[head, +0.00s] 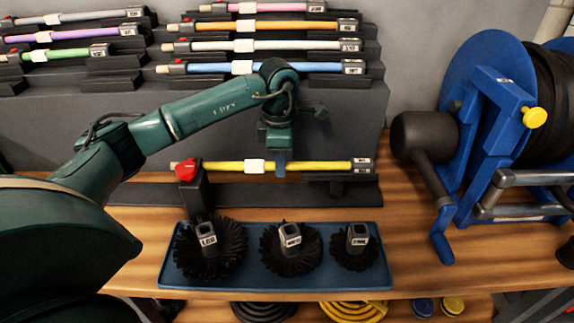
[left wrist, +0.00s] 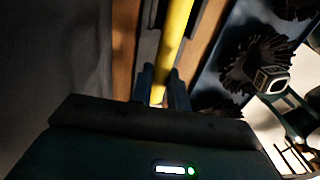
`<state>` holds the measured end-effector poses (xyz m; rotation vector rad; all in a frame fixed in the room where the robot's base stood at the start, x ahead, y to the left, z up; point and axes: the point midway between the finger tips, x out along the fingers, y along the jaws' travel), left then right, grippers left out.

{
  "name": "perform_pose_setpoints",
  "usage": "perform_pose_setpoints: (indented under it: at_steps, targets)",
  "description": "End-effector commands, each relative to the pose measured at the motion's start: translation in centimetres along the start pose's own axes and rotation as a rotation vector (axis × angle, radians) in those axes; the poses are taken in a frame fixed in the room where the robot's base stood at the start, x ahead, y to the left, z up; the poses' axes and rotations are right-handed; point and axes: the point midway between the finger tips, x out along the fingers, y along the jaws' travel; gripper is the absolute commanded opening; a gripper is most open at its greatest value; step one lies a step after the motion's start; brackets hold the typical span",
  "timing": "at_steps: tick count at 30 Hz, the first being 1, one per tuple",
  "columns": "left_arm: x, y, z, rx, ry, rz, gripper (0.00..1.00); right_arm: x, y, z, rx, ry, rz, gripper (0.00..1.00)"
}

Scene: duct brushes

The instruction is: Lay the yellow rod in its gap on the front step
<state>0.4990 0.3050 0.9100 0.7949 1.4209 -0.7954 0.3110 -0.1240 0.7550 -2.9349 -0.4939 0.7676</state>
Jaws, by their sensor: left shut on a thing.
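The yellow rod (head: 315,167) lies level across the head view, just above or at the front step (head: 250,195); I cannot tell whether it touches its supports. It has a white label near its middle and a dark block at its right end. My left gripper (head: 281,168) comes down from above and is shut on the rod, right of the label. In the left wrist view the rod (left wrist: 176,32) runs between the two fingers (left wrist: 160,92). A dark post with a red top (head: 187,170) stands at the rod's left end. My right gripper is not in view.
Several coloured rods lie on the stepped rack (head: 340,110) behind. A blue tray (head: 325,282) with three black round brushes (head: 290,248) stands in front. A blue hose reel (head: 490,130) stands at the right. Bare wooden bench shows between the tray and the reel.

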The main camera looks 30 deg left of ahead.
Motion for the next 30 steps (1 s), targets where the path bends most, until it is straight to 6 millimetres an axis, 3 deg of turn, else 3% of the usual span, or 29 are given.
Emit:
perform_pose_setpoints:
  at_steps: [8, 30]
  targets:
    - [-0.8, 0.0, 0.0, 0.000, -0.002, 0.002, 0.00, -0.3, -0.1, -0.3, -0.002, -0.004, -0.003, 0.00]
    - [-6.2, 0.0, 0.0, 0.000, 0.000, 0.001, 0.00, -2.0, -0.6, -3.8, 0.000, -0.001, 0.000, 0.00]
